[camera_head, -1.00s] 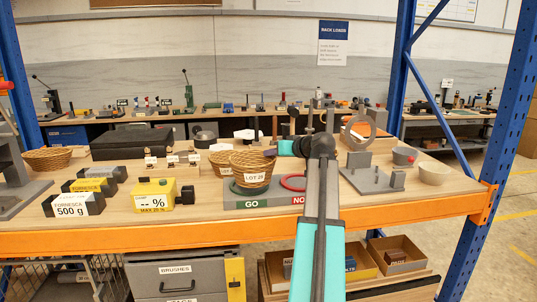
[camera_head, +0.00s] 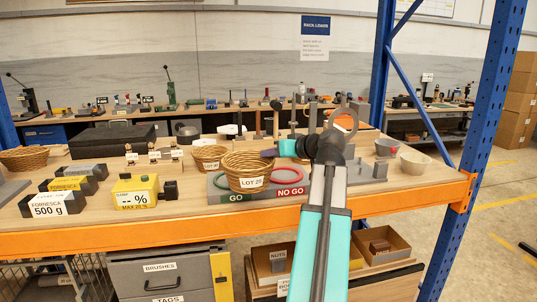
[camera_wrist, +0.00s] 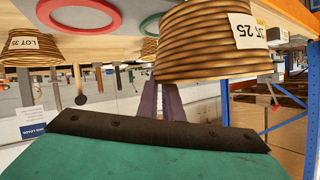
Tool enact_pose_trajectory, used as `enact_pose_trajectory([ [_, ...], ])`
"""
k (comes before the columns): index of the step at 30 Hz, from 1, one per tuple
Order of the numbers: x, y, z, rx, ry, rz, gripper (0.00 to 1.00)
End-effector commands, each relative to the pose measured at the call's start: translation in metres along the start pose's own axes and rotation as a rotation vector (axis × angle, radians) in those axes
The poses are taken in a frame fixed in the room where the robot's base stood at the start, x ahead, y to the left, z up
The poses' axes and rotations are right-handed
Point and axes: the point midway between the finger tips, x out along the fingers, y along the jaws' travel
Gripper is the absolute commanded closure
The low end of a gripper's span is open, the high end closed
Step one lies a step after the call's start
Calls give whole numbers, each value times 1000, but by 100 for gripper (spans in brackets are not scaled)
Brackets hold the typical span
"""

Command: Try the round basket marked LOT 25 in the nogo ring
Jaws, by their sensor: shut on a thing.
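The round wicker basket marked LOT 25 (camera_head: 247,166) is held upright by its right side in my gripper (camera_head: 269,153). It overlaps the middle of the grey gauge block, between the GO and NO GO labels. In the wrist view the basket (camera_wrist: 195,50) appears upside down, with the finger (camera_wrist: 165,105) at its rim. The green GO ring (camera_head: 214,183) is partly hidden behind the basket.
Another labelled basket (camera_head: 210,153) stands just behind. A yellow percent-display box (camera_head: 137,190) and labelled weights (camera_head: 55,200) stand left. Grey fixtures (camera_head: 368,172), a grey cup (camera_head: 387,147) and a pale bowl (camera_head: 415,162) stand right. The orange shelf edge (camera_head: 230,224) runs in front.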

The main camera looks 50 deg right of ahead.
Motion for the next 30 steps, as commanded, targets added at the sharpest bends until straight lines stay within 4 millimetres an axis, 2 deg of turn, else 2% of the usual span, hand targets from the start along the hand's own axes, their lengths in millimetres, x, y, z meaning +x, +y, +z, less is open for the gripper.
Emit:
enact_pose_trajectory([
  [14,1,-1,-1,0,1,-2,100],
  [19,9,-11,0,-7,-3,-18,100],
  [23,24,-30,1,-19,-12,-50,100],
  [30,69,-89,10,-58,-38,-145,100],
])
